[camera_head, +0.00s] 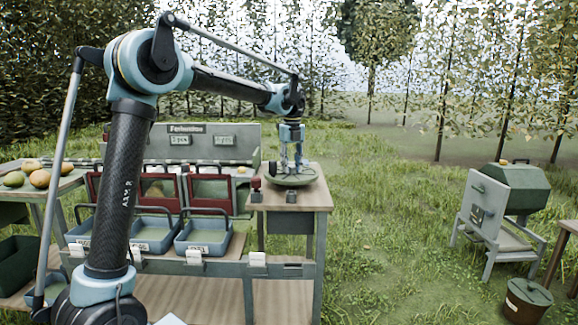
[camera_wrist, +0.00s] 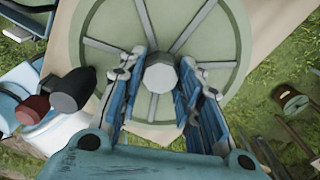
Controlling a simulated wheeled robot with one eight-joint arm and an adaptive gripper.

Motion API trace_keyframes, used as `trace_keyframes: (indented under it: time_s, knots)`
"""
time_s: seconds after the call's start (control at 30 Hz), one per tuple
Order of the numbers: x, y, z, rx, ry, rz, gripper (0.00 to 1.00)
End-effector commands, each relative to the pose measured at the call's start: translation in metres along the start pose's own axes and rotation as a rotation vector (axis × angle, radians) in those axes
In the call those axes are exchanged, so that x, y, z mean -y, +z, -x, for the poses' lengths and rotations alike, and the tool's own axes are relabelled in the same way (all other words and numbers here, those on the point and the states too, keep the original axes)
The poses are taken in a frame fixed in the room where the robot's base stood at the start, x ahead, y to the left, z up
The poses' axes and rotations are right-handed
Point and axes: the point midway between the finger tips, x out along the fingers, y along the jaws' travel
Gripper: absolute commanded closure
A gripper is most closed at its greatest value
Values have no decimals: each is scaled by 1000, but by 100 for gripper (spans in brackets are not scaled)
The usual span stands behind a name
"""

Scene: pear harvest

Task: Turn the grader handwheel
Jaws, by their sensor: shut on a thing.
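The grader handwheel (camera_head: 293,178) is a green wheel lying flat on the right end of the wooden grader table. In the wrist view the handwheel (camera_wrist: 100,24) shows its pale rim, grey spokes and a round grey hub (camera_wrist: 160,74) at its centre. My gripper (camera_head: 291,168) points straight down over the wheel's middle. In the wrist view the blue fingers of my gripper (camera_wrist: 160,78) stand on either side of the hub and are shut on it. The lower side of the wheel is partly hidden by my gripper.
A dark knob with a red part (camera_wrist: 66,92) stands beside the wheel on the table (camera_head: 318,197). Blue trays (camera_head: 205,249) and red-framed gates (camera_head: 210,177) are to the left. A green box on a grey stand (camera_head: 505,205) and a brown bucket (camera_head: 527,300) stand right. Grass between is free.

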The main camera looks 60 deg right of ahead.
Motion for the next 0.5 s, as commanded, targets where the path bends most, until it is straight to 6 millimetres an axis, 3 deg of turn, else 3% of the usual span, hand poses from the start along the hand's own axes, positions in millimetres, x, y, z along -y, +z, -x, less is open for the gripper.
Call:
trace_keyframes:
  time_s: [0.5]
  knots:
    - [-3, 4, 1, 5, 3, -122, 100]
